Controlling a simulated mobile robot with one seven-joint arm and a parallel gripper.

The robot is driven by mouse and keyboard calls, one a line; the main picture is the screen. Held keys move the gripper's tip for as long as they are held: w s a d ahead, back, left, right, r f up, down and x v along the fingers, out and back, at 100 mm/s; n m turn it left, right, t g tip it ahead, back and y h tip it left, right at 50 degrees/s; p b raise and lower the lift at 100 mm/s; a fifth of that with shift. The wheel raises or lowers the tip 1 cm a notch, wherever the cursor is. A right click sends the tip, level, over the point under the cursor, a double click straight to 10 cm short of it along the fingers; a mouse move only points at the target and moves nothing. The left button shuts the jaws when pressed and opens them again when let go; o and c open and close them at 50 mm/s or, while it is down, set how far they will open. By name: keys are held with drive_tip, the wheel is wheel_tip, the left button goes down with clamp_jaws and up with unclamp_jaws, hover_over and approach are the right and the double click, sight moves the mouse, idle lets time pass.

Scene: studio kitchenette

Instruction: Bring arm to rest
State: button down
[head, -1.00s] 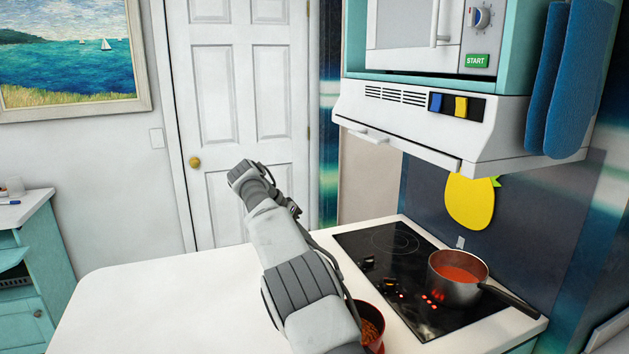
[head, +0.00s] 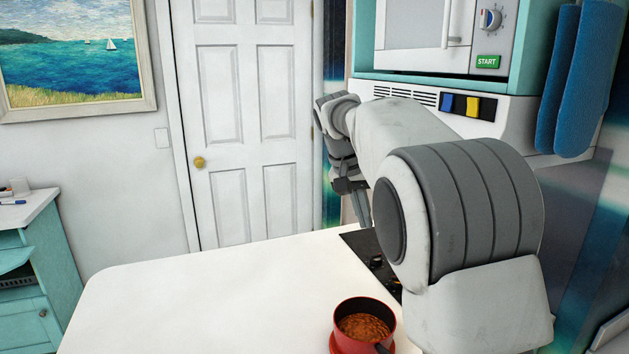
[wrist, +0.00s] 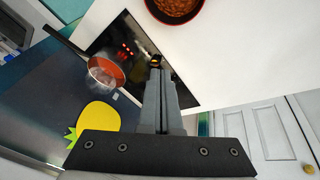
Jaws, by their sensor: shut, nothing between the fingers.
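My arm rises on the right of the head view and bends toward the back, covering most of the stove. My gripper (head: 362,212) points down at the end of it, above the far left part of the stove. In the wrist view my gripper's fingers (wrist: 156,72) are together with nothing between them, and the stovetop (wrist: 127,45) lies beneath them. Nothing shows in the gripper's hold.
A red pot of brown food (head: 362,328) stands on the white counter (head: 215,300). A steel pot of red soup (wrist: 104,72) is on the stove, hidden in the head view. Burner lights glow red. The range hood (head: 515,125) is behind my arm. Counter's left side is clear.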

drive_tip(key=s+d+r+n+y, duration=0.1)
drive_tip(key=s+d+r+y, duration=0.15)
drive_tip(key=s, duration=0.55)
drive_tip(key=s+d+f+n+t, duration=0.1)
drive_tip(key=s+f, duration=0.3)
drive_tip(key=s, duration=0.8)
drive_tip(key=s+f+n+t, duration=0.1)
drive_tip(key=s+f, duration=0.3)
drive_tip(key=s, duration=0.8)
drive_tip(key=shift+s+d+n+t+y, duration=0.35)
drive_tip(key=shift+n+t+y, duration=0.1)
drive_tip(key=shift+t, duration=0.25)
